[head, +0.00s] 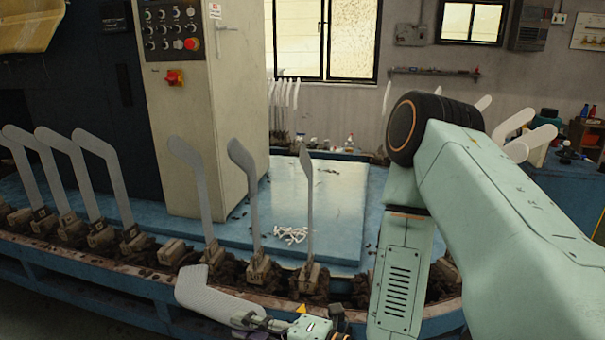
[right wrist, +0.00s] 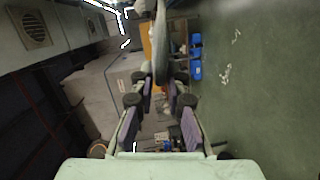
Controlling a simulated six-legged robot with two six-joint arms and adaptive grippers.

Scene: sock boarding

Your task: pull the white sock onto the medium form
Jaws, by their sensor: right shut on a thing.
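The white sock (head: 207,297) is pale grey-white and foot-shaped, at the bottom centre of the head view. My right gripper (head: 248,320) is shut on its right end and holds it in front of the machine's edge. In the right wrist view, the sock (right wrist: 161,45) extends up from between the fingers (right wrist: 160,88). Three upright forms stand nearby on the rail: a left one (head: 198,190), a middle one (head: 245,185) and an edge-on one (head: 308,190). I cannot tell which is medium. The sock is apart from them. My left gripper is out of view.
More upright forms (head: 95,165) line the rail at left, and others stand at the far right. A blue platform (head: 325,205) lies behind the near forms with a small white pile (head: 291,234) on it. A control cabinet (head: 205,110) stands behind.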

